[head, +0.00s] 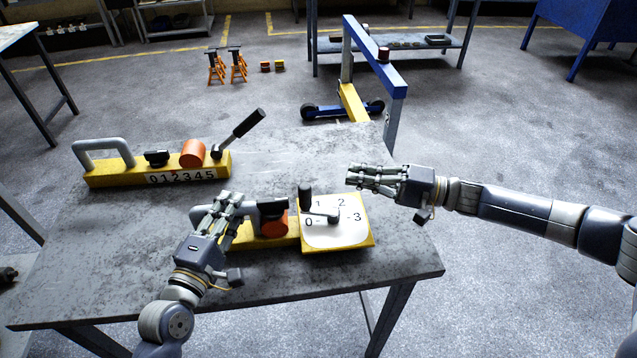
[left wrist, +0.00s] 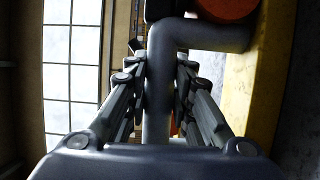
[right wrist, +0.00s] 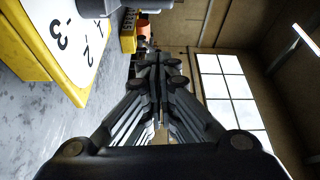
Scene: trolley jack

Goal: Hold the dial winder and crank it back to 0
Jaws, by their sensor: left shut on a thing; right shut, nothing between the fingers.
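The dial winder has a yellow base (head: 265,238), an orange drum (head: 274,226) and a white dial face (head: 335,236) marked 0 to 3. Its crank (head: 320,213) carries a dark upright knob (head: 305,195), which stands at the dial's left side, near the 0 and 1. My left gripper (head: 229,204) is shut on the winder's grey handle (left wrist: 158,95), which runs between its fingers in the left wrist view. My right gripper (head: 352,174) is shut and empty, beyond the dial and apart from it. The dial's edge also shows in the right wrist view (right wrist: 65,45).
A second yellow device (head: 120,178) with a grey handle, an orange drum, a lever and a number strip lies at the table's back left. The grey table (head: 110,270) is bare at the front. A blue and yellow jack (head: 375,60) stands on the floor behind.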

